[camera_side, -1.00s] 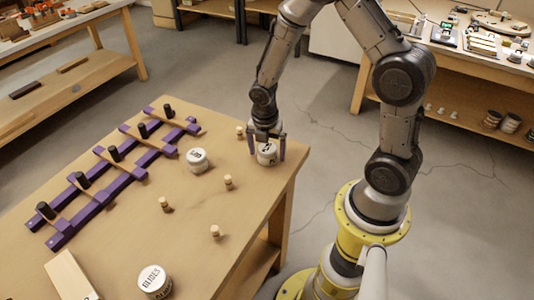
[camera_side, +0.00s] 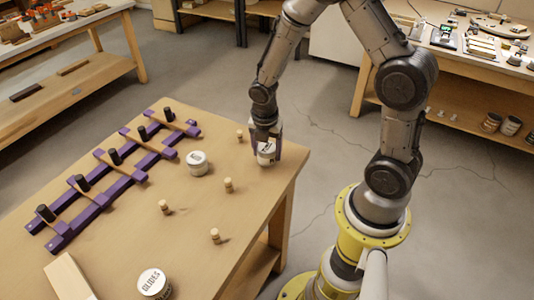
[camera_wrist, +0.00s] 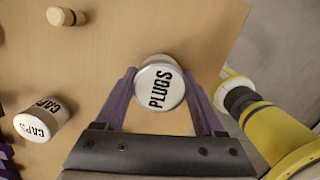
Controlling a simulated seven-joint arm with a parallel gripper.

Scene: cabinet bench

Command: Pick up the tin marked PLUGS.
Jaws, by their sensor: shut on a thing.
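The tin marked PLUGS (camera_wrist: 158,84) is white with a black-lettered lid. It is between the two purple fingers of my gripper (camera_wrist: 160,98) in the wrist view. In the side view my gripper (camera_side: 267,148) is shut on this tin (camera_side: 266,155) near the table's right corner. Whether the tin's base touches the table is hard to tell. A tin marked CAPS (camera_wrist: 38,120) is to its left in the wrist view; it also shows in the side view (camera_side: 197,162). A tin marked GLIDES (camera_side: 154,283) stands at the front edge.
A purple rack with black pegs (camera_side: 120,178) lies along the table's left side. Several small wooden pegs (camera_side: 228,185) stand around the middle. A pale wooden block (camera_side: 70,278) lies front left. The table's right edge (camera_side: 270,212) is close to the gripper.

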